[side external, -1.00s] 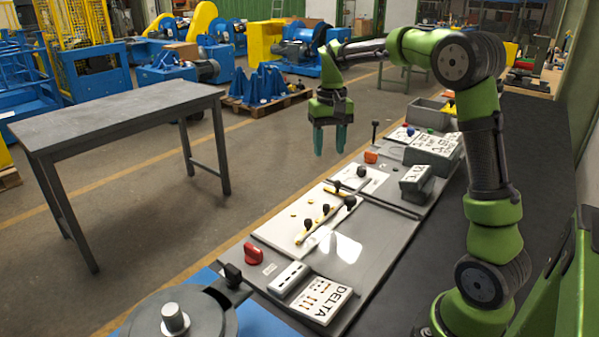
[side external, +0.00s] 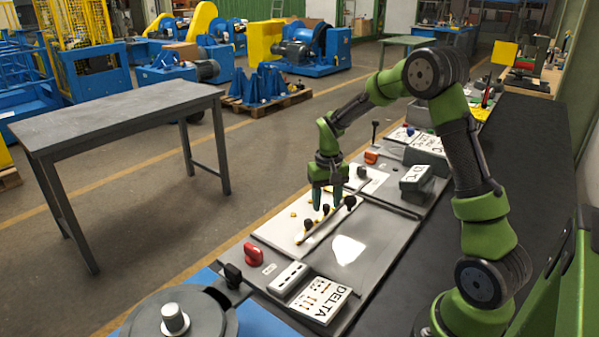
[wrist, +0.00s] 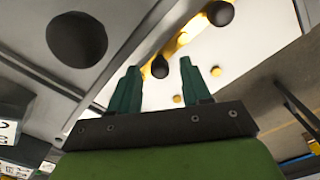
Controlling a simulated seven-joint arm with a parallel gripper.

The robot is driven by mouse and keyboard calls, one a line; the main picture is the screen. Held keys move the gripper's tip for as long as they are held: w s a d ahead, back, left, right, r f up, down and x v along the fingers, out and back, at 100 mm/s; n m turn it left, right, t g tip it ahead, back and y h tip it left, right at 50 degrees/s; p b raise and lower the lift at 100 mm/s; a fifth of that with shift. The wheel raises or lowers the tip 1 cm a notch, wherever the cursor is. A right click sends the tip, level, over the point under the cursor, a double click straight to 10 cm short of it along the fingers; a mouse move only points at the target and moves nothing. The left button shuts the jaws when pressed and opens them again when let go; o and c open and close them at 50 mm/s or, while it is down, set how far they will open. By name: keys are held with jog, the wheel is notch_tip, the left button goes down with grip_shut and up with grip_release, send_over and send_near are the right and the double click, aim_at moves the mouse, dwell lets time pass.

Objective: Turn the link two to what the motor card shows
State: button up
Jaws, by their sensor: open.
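A white terminal panel (side external: 292,234) carries yellow links with black knobs and several yellow studs. One knob (side external: 308,224) stands nearest the camera. My gripper (side external: 327,204) is open, fingers down, low over the panel's far part. In the wrist view a black knob (wrist: 160,67) appears between the fingertips, beside a yellow link (wrist: 182,38); I cannot tell whether the fingers touch it. Another knob (wrist: 220,12) is near the top. Which link is number two is unclear. A card reading DELTA (side external: 322,300) with a link diagram lies at the near end.
A large dark knob (wrist: 77,40) is at the wrist view's left. A grey lettered box (side external: 416,181) stands to the right.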

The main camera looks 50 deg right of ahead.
jog(key=shift+f, duration=0.45)
jog(key=shift+c, duration=0.3)
grip_shut()
